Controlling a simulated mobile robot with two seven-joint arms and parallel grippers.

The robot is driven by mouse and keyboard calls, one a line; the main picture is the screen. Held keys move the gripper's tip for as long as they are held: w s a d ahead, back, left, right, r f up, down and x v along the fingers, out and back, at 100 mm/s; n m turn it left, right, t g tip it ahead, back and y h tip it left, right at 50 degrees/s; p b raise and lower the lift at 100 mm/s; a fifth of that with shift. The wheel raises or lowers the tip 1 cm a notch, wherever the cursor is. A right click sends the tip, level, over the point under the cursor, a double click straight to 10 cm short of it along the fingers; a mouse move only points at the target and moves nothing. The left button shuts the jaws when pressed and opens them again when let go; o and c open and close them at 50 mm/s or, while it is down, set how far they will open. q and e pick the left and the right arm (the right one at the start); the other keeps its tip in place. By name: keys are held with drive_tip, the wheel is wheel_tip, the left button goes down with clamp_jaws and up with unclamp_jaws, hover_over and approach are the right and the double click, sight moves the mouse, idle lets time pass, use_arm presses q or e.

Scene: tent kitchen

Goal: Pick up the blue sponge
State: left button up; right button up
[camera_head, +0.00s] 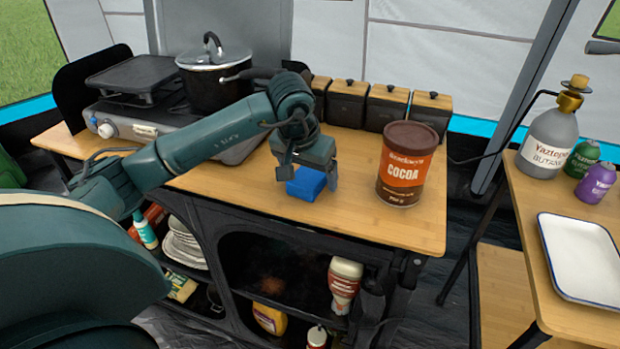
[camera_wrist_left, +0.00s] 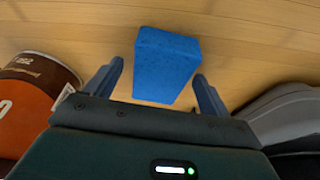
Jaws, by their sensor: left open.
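The blue sponge (camera_head: 306,184) lies on the wooden counter, below and between the fingers of my left gripper (camera_head: 308,176) in the head view. In the left wrist view the sponge (camera_wrist_left: 165,66) is a blue block just beyond and between the two fingertips. My left gripper (camera_wrist_left: 160,80) is open, with a finger on either side of the sponge's near end. I see no clear contact, and how far the fingers are above the counter is hard to tell. My right gripper is not in view.
A cocoa tin (camera_head: 407,165) stands right of the sponge. Several dark canisters (camera_head: 387,107) line the counter's back. A stove (camera_head: 150,115) with a lidded pot (camera_head: 213,78) stands at left. A white tray (camera_head: 585,262) sits on the right table. The counter's front right is bare.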

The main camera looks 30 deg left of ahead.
sight(308, 175)
use_arm(q)
drive_tip(key=shift+f, duration=0.25)
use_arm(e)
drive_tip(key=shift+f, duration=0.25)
use_arm(q)
drive_tip(key=shift+c, duration=0.3)
drive_tip(key=c, duration=1)
drive_tip(key=shift+r, duration=0.15)
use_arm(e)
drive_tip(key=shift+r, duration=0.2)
